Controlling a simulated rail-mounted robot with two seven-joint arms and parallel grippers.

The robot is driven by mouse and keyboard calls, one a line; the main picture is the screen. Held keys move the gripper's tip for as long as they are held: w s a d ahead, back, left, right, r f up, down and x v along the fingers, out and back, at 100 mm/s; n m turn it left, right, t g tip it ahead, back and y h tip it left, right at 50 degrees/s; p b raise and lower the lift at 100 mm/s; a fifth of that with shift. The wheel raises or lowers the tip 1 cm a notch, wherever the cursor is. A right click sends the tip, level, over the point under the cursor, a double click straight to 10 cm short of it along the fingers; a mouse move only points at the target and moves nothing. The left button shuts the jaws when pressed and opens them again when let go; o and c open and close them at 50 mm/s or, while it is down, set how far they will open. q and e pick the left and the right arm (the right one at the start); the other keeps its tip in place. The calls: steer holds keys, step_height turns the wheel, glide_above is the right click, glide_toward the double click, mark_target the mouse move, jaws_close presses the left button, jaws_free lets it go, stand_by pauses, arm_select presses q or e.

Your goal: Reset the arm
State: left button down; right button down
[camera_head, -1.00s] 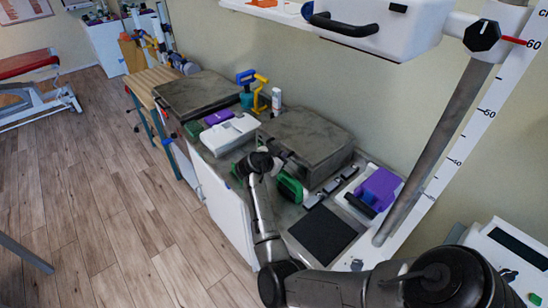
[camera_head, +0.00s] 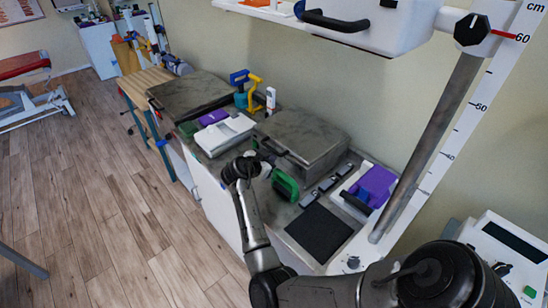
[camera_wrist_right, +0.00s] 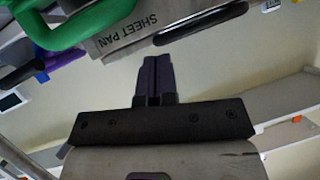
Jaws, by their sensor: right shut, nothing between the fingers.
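My right gripper (camera_head: 246,168) is at the front edge of the counter, beside a dark grey lidded box (camera_head: 305,136). In the right wrist view its two dark fingers (camera_wrist_right: 153,72) are together, with nothing between them. Its fingertips are hard to make out in the head view. My right arm reaches in from the bottom right. The wrist view shows a green handle (camera_wrist_right: 75,25) and a grey edge lettered "SHEET PAN" (camera_wrist_right: 130,35) beyond the fingers, apart from them. My left gripper is not in view.
The counter holds a green-handled thing (camera_head: 286,185), a black pad (camera_head: 319,233), a purple item (camera_head: 376,186), a white device (camera_head: 225,133) and another grey box (camera_head: 195,94). A white unit with a black handle (camera_head: 335,22) overhangs the counter.

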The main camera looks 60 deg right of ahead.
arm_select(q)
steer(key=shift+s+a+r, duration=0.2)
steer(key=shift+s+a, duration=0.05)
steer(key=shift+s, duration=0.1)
arm_select(e)
steer(key=v, duration=0.6)
steer(key=shift+a+f, duration=0.2)
steer(key=shift+a, duration=0.1)
